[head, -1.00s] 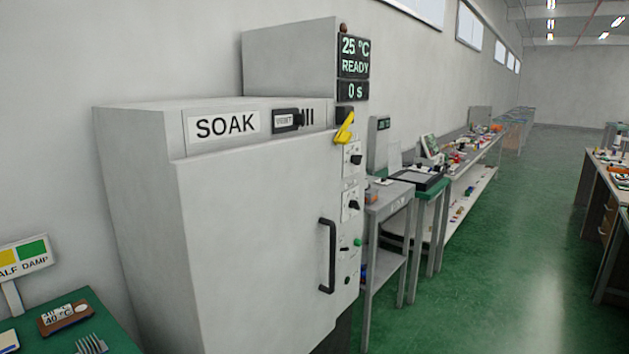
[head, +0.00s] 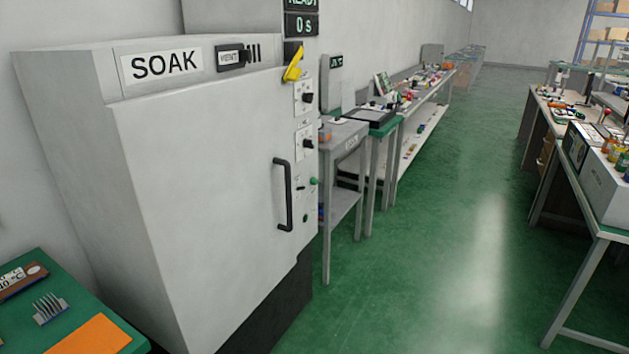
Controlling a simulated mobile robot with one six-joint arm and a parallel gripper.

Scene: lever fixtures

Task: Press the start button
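The grey oven-like cabinet labelled SOAK (head: 190,170) stands at the left of the head view with its door shut. A narrow control panel (head: 304,165) runs down its right side. On the panel, a small green button (head: 314,181) sits low, below two black knobs (head: 307,121). A small dark round part (head: 305,218) is lower still. No label on the green button can be read. A yellow lever (head: 294,65) is at the panel's top, under a display (head: 301,25) reading 0 s. My gripper is not in view.
A black door handle (head: 283,195) stands out left of the panel. A grey side table (head: 344,140) is just beyond the cabinet. A green table (head: 62,310) is at lower left. Benches (head: 598,225) line the right. The green floor (head: 440,260) between is clear.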

